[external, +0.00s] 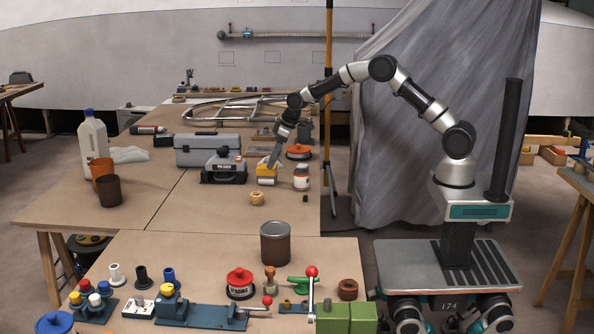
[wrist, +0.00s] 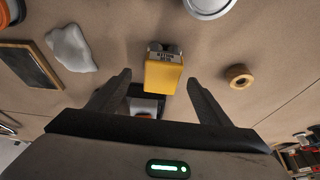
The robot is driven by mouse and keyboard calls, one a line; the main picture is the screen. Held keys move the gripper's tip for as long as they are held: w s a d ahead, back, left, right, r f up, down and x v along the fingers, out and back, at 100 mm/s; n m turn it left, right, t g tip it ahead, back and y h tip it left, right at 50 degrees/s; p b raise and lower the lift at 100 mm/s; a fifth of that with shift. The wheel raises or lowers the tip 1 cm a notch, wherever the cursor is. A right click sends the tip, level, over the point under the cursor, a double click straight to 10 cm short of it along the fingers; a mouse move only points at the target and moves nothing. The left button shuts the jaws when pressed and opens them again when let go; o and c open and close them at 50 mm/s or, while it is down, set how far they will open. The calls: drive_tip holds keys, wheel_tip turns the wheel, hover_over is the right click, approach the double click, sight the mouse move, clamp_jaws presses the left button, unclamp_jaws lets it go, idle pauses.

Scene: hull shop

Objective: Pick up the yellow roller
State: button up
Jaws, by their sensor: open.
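The yellow roller (external: 267,171) stands on the far workbench, a boxy yellow body with a pale label or plate. In the wrist view the yellow roller (wrist: 163,76) lies just ahead of the fingertips, near the middle of the gap, with dark grey round parts at its far end. My gripper (external: 274,160) is low over the bench, tilted down by the roller. In the wrist view my gripper (wrist: 158,80) has its fingers wide apart with nothing held between them. I cannot tell how much height separates the fingertips from the roller.
A white jar with an orange label (external: 301,178) and an orange tin (external: 298,152) stand close by on the right. A wooden ring (external: 257,198) lies in front. A black and grey power tool (external: 224,168) and a grey toolbox (external: 208,149) stand left. A pale lump (wrist: 72,47) lies nearby.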

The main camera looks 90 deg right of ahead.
sight(267, 173)
drive_tip(key=b+x, duration=0.1)
drive_tip(key=x, duration=0.6)
drive_tip(key=shift+w+a+f, duration=0.15)
drive_tip(key=shift+f, duration=0.1)
drive_tip(key=c, duration=1.4)
